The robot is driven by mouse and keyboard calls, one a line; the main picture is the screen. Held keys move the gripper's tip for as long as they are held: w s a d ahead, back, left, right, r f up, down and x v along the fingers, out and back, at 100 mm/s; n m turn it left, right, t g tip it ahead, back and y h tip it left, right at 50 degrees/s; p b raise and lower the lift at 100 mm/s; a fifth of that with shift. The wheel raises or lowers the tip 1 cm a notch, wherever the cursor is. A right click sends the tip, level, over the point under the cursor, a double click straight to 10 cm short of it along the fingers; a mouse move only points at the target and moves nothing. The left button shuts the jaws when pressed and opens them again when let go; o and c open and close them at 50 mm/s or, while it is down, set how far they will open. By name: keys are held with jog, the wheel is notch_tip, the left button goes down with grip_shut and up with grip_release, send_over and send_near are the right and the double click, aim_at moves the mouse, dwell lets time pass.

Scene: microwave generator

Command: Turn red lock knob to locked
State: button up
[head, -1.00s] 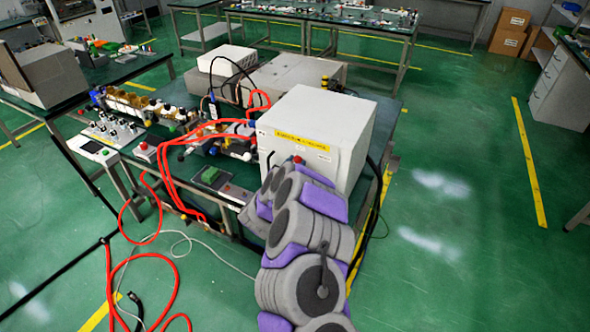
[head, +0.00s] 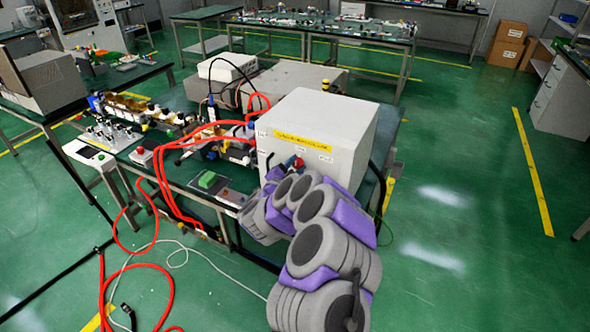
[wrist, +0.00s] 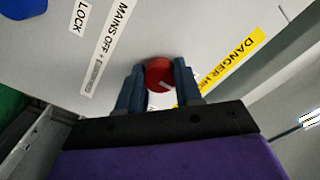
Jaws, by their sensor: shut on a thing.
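The red lock knob (wrist: 159,74) is on the front panel of the white cabinet (head: 330,115), and it shows small in the head view (head: 299,163). In the wrist view the two blue fingers of my gripper (wrist: 159,82) stand on either side of the knob and are shut on it. A light mark shows on the knob's face. Labels reading "LOCK" and "MAINS OFF" are on the panel beside it. My arm and gripper hide the lower front of the cabinet in the head view.
A yellow "DANGER" label (wrist: 232,60) lies right of the knob, and a blue part (wrist: 22,8) at upper left. Red hoses (head: 185,150) run left of the cabinet and onto the floor. The green floor at right is clear.

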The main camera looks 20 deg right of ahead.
jog(key=shift+f, duration=0.2)
jog(key=o, duration=0.9)
jog(key=shift+w, duration=0.1)
jog(key=shift+o, duration=0.7)
jog(key=shift+r, duration=0.1)
jog(key=p+v, duration=0.3)
jog(key=v, duration=1.4)
jog(key=shift+a, duration=0.25)
